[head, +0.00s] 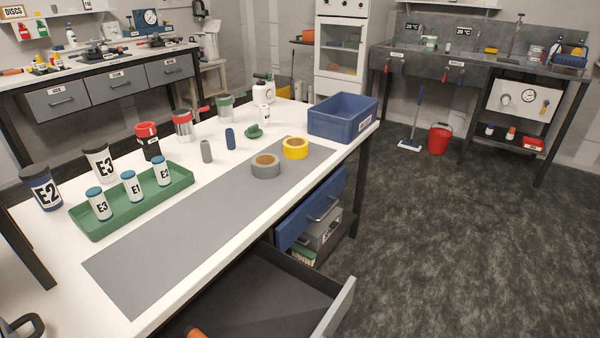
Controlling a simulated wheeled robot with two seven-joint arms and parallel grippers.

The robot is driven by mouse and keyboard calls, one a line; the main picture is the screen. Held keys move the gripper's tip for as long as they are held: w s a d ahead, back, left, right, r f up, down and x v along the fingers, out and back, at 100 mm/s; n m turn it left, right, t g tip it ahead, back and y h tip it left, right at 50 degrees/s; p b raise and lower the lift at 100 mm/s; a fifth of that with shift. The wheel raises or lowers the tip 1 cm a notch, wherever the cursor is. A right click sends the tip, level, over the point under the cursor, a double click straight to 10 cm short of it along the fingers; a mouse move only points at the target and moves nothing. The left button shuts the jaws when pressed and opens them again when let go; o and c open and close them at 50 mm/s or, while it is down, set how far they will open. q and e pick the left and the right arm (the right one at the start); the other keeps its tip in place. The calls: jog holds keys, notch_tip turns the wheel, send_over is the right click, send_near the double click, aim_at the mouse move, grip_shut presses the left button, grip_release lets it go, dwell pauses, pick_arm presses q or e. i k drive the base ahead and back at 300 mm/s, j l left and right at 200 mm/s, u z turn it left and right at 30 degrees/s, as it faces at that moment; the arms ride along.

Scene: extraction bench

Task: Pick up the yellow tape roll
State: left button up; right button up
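The yellow tape roll (295,153) lies flat near the far end of a long grey mat (165,250) on the white bench, with its brown core facing up. A grey tape roll (265,172) lies flat on the mat just in front of it and to its left, close beside it. The yellow roll is fully visible and nothing covers it. Neither of my grippers can be made out in the head view.
A blue bin (343,126) stands behind the yellow roll to the right. Small grey and blue cylinders (230,140) stand to its left. A green tray (165,200) holds labelled jars. Below, a drawer (335,308) is open. The mat's near part is clear.

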aim_at(294, 148)
jog(key=i+l+u, duration=0.35)
jog(key=l+u, duration=0.15)
jog(key=i+l+u, duration=0.25)
jog(key=l+u, duration=0.25)
jog(key=i+l+u, duration=0.15)
jog(key=l+u, duration=0.35)
jog(key=l, duration=0.25)
jog(key=l+u, duration=0.45)
jog(key=l, duration=0.25)
jog(key=k+l+u, duration=0.1)
jog(key=l+u, duration=0.4)
jog(key=l, duration=0.2)
jog(key=k+l+u, duration=0.2)
jog(key=l+u, duration=0.3)
jog(key=l, duration=0.15)
